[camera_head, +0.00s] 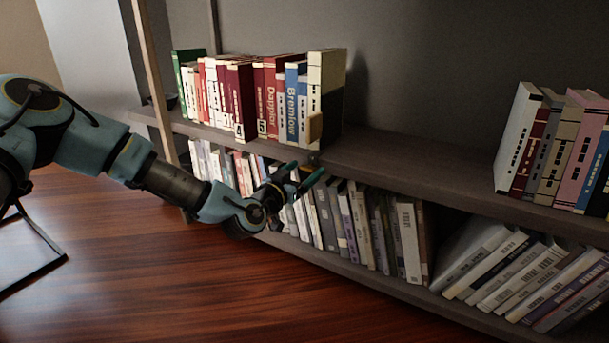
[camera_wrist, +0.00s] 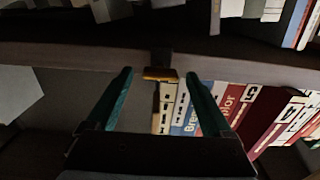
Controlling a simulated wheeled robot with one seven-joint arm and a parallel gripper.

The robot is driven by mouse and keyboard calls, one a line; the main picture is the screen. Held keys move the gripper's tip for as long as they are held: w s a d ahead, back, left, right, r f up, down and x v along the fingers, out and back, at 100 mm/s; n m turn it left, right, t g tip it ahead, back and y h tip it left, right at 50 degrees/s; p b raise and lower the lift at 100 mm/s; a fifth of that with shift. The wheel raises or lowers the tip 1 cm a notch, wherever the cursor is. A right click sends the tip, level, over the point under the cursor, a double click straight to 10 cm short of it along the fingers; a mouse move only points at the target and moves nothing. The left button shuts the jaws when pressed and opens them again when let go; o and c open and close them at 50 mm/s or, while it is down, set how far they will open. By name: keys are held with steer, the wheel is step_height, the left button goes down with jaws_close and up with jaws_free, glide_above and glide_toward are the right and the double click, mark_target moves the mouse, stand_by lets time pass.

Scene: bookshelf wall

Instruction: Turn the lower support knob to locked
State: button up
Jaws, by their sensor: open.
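My gripper (camera_head: 303,180) is open and empty, in front of the shelf edge at the middle bookcase. In the wrist view my gripper (camera_wrist: 158,75) has its two green fingers apart, one on each side of a small yellow block (camera_wrist: 160,73).
The upper shelf board (camera_head: 400,172) runs across close to my gripper. Upright books (camera_head: 240,95) fill its left part, and more books (camera_head: 370,235) stand on the lower shelf. The upper shelf's middle is bare. The wood floor (camera_head: 150,280) is open in front.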

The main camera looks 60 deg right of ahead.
steer(key=shift+d, duration=0.25)
jaws_close()
stand_by(0.6)
